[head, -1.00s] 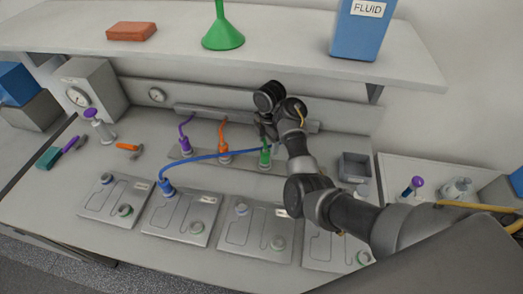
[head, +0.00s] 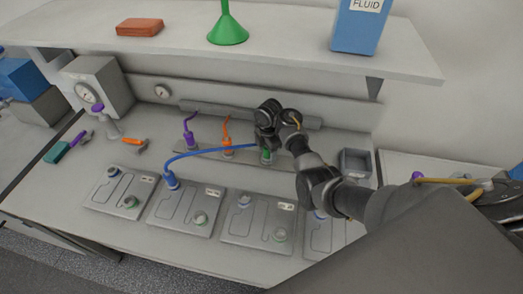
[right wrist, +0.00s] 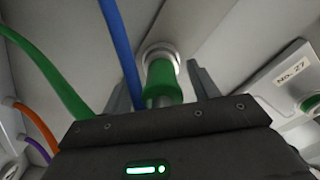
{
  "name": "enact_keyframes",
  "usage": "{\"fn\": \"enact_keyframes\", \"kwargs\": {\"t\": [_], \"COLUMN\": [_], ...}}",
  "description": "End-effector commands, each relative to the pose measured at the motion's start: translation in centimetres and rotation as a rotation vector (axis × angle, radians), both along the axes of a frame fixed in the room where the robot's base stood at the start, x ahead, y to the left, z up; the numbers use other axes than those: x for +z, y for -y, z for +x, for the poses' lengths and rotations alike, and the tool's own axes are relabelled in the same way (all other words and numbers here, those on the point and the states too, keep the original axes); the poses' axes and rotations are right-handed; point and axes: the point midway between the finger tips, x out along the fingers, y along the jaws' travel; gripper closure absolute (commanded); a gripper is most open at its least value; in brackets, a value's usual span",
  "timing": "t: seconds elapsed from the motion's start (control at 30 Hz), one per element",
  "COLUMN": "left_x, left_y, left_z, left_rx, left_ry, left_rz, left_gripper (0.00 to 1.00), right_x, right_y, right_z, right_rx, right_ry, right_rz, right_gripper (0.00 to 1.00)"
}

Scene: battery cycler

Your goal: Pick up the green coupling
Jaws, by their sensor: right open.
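The green coupling (head: 266,157) stands upright in the rear holder strip, at its right end. My right gripper (head: 266,146) is just above and around it, hiding its upper part in the head view. In the right wrist view, the green coupling (right wrist: 162,82) lies between the two open fingers of my right gripper (right wrist: 160,88), with a gap visible on the right side. A green hose (right wrist: 50,75) bends away to the left. I cannot tell whether either finger touches the coupling. My left gripper is not in view.
A blue hose (head: 210,152) runs from a blue coupling (head: 171,181) on a battery towards my right gripper and passes close beside the fingers. Purple (head: 189,145) and orange (head: 228,150) couplings stand left in the same strip. Several batteries (head: 258,222) line the front. A grey bin (head: 356,162) is right.

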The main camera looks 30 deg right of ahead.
Motion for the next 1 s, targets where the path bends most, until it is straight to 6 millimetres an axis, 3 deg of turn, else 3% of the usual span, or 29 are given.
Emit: {"fn": "enact_keyframes", "kwargs": {"t": [0.17,0.33,0.57,0.83,1.0], "left_x": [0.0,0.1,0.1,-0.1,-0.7], "left_y": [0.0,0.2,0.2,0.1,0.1], "left_z": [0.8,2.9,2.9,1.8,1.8], "left_rx": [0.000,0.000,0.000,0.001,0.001], "left_ry": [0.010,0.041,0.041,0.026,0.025], "left_rz": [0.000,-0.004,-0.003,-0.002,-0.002], "left_gripper": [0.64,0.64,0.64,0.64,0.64], "right_x": [0.0,0.0,0.0,0.4,2.7], "right_y": [0.1,-0.1,-0.1,-0.1,-0.1], "right_z": [0.0,0.0,0.0,0.1,0.2], "right_rx": [-0.001,0.001,0.001,0.000,-0.002], "right_ry": [0.000,0.001,0.000,0.002,0.008], "right_rz": [0.000,0.000,0.000,0.001,0.003], "right_gripper": [0.42,0.64,0.93,0.93,0.93]}}
